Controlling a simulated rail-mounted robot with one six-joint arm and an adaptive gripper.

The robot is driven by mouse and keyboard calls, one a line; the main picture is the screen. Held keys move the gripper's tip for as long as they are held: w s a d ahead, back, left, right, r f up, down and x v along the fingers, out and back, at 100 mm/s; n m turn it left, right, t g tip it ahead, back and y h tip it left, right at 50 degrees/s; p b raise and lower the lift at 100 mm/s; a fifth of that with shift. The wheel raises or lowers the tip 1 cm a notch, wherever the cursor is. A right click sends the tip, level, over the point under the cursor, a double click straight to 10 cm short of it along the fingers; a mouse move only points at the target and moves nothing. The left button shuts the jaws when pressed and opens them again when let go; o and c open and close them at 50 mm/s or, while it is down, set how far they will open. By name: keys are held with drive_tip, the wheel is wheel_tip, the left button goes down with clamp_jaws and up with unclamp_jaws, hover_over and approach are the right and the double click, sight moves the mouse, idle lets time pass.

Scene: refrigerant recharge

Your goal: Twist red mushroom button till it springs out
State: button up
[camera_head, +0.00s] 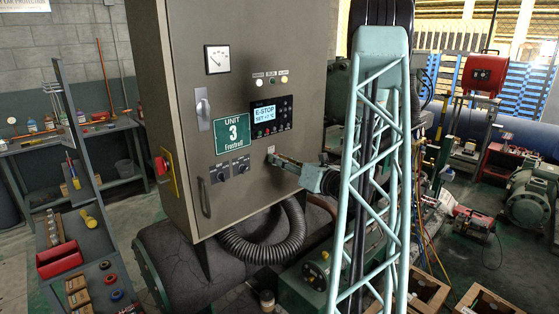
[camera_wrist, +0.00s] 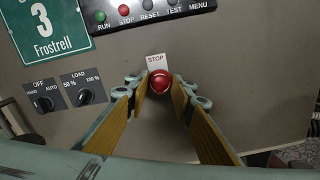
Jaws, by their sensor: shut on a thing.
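The red mushroom button (camera_wrist: 160,82) sits under a small STOP label (camera_wrist: 156,60) on the grey cabinet front. My gripper (camera_wrist: 161,88) reaches the panel with one finger on each side of the button, shut on it. In the head view, my gripper (camera_head: 274,157) meets the cabinet front below the display, and the button is hidden there behind the fingers. The cabinet display (camera_head: 265,114) is lit and reads E-STOP on its top line.
A green UNIT 3 Frostrell plate (camera_head: 232,133) and two black knobs, OFF/AUTO (camera_wrist: 41,99) and LOAD (camera_wrist: 85,96), are left of the button. A button row (camera_wrist: 150,12) lies above it. A red switch (camera_head: 161,165) is on the cabinet's side. A black hose (camera_head: 262,250) hangs below.

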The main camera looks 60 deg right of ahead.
drive_tip(key=shift+p, duration=0.3)
drive_tip(key=o, duration=0.8)
drive_tip(key=shift+m, duration=0.3)
drive_tip(key=shift+s, duration=0.1)
drive_tip(key=shift+b+v, duration=0.65)
drive_tip(key=shift+v, duration=3.8)
